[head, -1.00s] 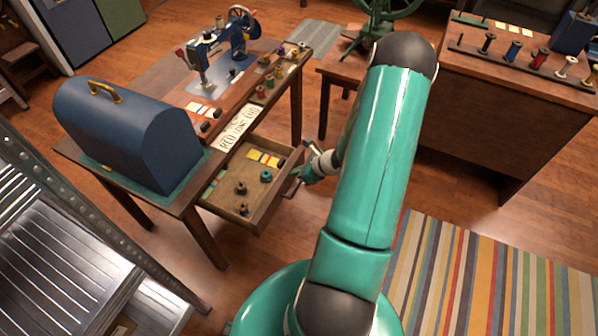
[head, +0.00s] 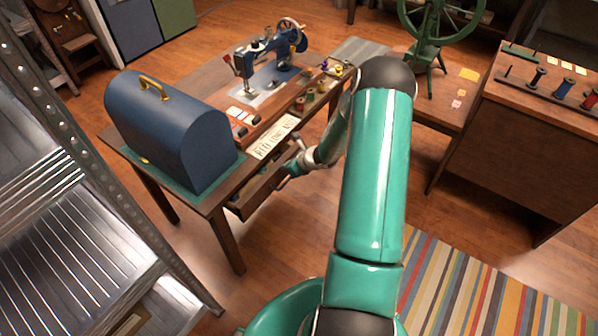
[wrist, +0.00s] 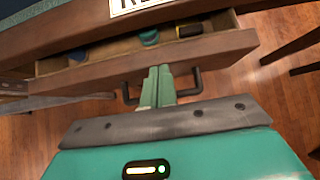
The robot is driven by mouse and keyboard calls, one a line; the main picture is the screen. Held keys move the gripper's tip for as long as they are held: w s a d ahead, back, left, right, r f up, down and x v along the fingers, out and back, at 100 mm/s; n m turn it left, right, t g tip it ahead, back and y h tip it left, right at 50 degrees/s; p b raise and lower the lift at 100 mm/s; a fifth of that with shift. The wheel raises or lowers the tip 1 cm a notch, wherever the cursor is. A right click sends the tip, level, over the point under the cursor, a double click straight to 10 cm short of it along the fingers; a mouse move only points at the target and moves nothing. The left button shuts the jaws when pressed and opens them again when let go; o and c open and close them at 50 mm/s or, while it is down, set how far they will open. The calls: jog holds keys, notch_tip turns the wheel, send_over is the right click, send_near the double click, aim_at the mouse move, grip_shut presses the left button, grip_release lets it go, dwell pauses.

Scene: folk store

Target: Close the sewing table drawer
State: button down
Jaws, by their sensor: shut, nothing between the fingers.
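The sewing table (head: 221,194) stands left of centre in the head view. Its wooden drawer (head: 262,193) juts out a little under the tabletop, beside a lettered sign. In the wrist view the drawer front (wrist: 130,72) spans the upper part, with a narrow strip of the inside and a few small items showing behind it. A dark handle (wrist: 197,84) is on the drawer front. My gripper (wrist: 157,76) is shut and empty, its fingertips up at the drawer front between the handle's two ends. In the head view my gripper (head: 290,172) is at the drawer front; exact contact is hard to tell.
A blue domed case (head: 170,125) and a sewing machine (head: 270,60) stand on the table. A metal rack (head: 75,200) is at left. A spinning wheel (head: 437,30) and a wooden counter (head: 510,150) are at right. Floor right of the drawer is clear.

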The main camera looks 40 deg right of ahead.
jog(key=shift+w+a, duration=0.2)
jog(key=shift+w, duration=0.4)
